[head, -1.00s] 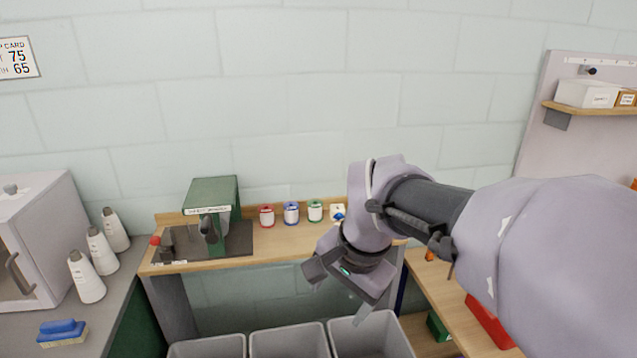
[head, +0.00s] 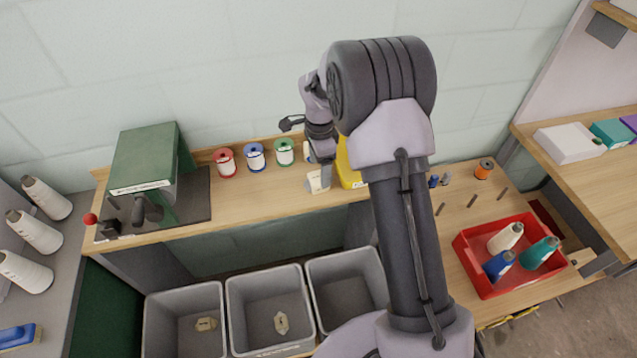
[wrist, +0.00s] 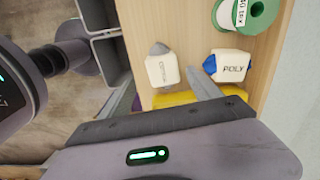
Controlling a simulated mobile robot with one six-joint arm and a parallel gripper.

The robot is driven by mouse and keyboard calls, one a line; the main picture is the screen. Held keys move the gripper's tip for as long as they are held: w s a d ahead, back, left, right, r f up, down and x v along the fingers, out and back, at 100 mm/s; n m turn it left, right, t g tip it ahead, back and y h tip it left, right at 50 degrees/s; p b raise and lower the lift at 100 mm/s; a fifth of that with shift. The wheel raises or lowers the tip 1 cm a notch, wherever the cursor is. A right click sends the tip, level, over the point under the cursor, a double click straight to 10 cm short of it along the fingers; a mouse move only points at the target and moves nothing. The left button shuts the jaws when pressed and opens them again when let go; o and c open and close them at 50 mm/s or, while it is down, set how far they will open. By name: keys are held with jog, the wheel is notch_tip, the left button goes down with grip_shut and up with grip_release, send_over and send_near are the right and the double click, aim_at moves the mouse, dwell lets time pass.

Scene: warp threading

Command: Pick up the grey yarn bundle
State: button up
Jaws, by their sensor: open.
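The grey yarn bundle (wrist: 161,71) shows in the wrist view as a white, labelled wrap with grey ends, lying on the wooden bench. In the head view it is a small pale block (head: 317,183) near the bench's front edge. A similar bundle with blue ends (wrist: 228,66), marked POLY, lies beside it. My gripper (wrist: 207,85) is open and empty; the visible finger is between the two bundles, apart from the grey one. In the head view my gripper (head: 326,168) is just above the bench, and my arm hides part of the area.
A yellow container (head: 347,165) stands right beside the bundle. Red (head: 225,162), blue (head: 255,158) and green (head: 284,152) spools line the back. A green machine (head: 148,165) stands left. Grey bins (head: 265,277) sit below the front edge. A red tray (head: 480,287) holds cones at right.

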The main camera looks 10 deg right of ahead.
aim_at(319, 177)
jog(key=f, duration=0.2)
jog(key=f+b, duration=0.1)
jog(key=f, duration=0.3)
jog(key=shift+w+b, duration=0.25)
jog(key=shift+b, duration=0.15)
jog(key=shift+r, duration=0.15)
jog(key=c, duration=1.4)
